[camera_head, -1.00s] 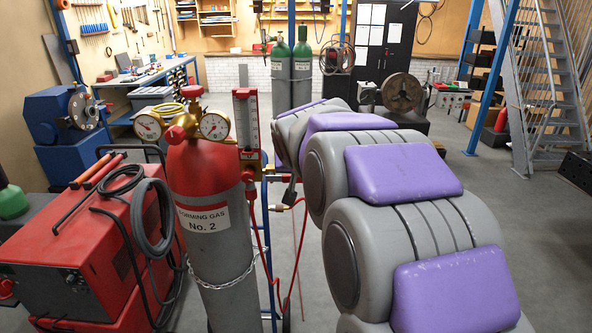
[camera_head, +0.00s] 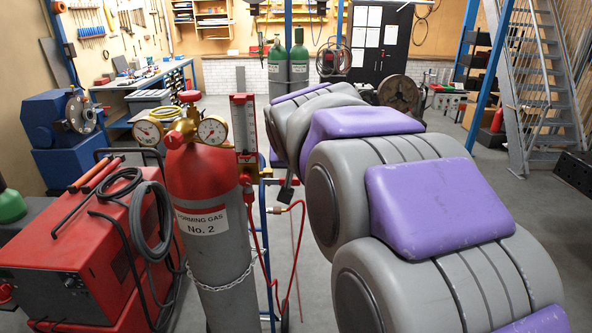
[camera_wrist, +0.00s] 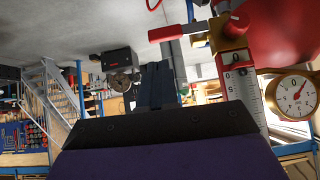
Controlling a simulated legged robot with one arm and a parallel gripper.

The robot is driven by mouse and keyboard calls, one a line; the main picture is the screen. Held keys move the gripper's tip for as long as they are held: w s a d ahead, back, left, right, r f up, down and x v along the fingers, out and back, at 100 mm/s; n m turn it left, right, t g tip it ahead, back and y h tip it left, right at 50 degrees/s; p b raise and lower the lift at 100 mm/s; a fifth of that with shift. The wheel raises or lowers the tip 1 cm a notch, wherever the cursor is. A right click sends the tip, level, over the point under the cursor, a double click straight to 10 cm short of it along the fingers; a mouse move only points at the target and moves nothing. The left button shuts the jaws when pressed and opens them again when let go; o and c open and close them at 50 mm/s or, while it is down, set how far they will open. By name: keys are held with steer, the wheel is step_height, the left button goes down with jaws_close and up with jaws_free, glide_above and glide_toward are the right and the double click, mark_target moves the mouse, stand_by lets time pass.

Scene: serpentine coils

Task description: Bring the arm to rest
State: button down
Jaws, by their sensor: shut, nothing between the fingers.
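My grey arm with purple pads runs from the lower right of the head view back toward the middle. In the wrist view, which is upside down, my gripper (camera_wrist: 155,68) shows as dark fingers close together, with nothing between them. The white-scaled flowmeter (camera_wrist: 243,88) and its brass and red fitting (camera_wrist: 229,30) are just right of the fingers. I cannot tell if they touch.
A red-topped cylinder labelled Forming Gas No. 2 (camera_head: 205,218) stands left of my arm, with gauges (camera_head: 212,130), flowmeter (camera_head: 243,125) and red hose (camera_head: 299,260). A red machine (camera_head: 80,240) with cables is farther left. Open floor lies right, before the stairs (camera_head: 540,90).

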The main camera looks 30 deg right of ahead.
steer(key=s+a+f+n+g+y+b, duration=0.1)
steer(key=s+a+f+n+g+b, duration=0.1)
steer(key=s+a+f, duration=0.5)
steer(key=s+a+f+n+g+y+b, duration=0.2)
steer(key=s+a+f+g, duration=0.2)
steer(key=s+a+f, duration=0.3)
steer(key=s+a+f+n+g+y+b, duration=0.1)
steer(key=s+a+f+n+g+b, duration=0.1)
steer(key=s+a+f, duration=0.5)
steer(key=s+f+n+g, duration=0.1)
steer(key=s+f, duration=0.4)
steer(key=s, duration=0.6)
steer(key=shift+s+f+y, duration=0.2)
steer(key=shift+s+y, duration=0.15)
steer(key=shift+y, duration=0.05)
steer(key=shift+a, duration=0.4)
steer(key=shift+d, duration=0.25)
